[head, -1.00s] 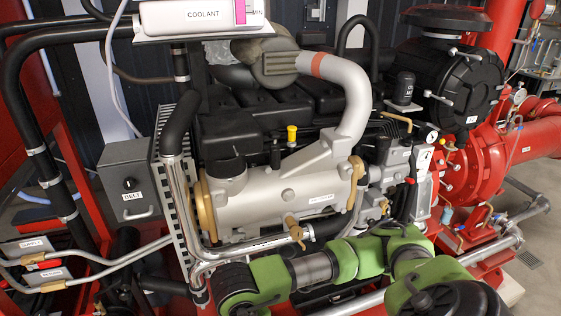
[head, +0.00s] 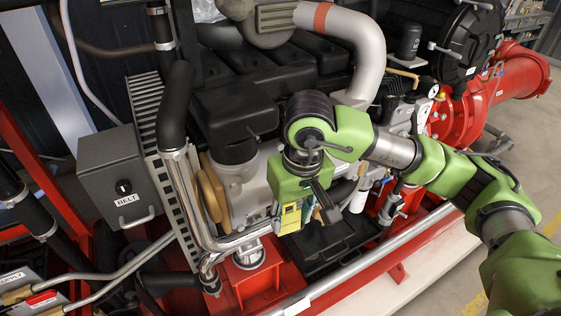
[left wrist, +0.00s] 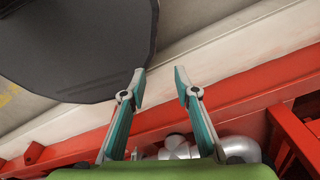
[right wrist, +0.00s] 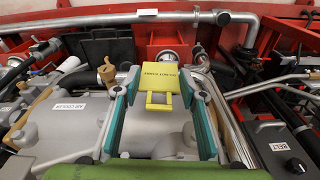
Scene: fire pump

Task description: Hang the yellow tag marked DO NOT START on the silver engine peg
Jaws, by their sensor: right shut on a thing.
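My right gripper (head: 291,208) is shut on the yellow tag (head: 291,217), in front of the engine's silver side. In the right wrist view the tag (right wrist: 158,76) sits between the two fingertips, its lettering upside down and its rectangular loop toward the palm. The silver engine body (right wrist: 75,125) lies below and around the gripper. I cannot pick out the silver peg for certain; the arm and gripper cover part of that side in the head view. My left gripper (left wrist: 160,75) is open and empty, and shows only in the left wrist view.
A grey BELT box (head: 122,175) stands at the left. Silver pipes (head: 190,205) run beside the engine. A black tray (head: 335,243) and red frame (head: 262,283) lie below it. A brass valve (right wrist: 107,70) sticks up from the engine. A dark rounded panel (left wrist: 85,45) is near my left gripper.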

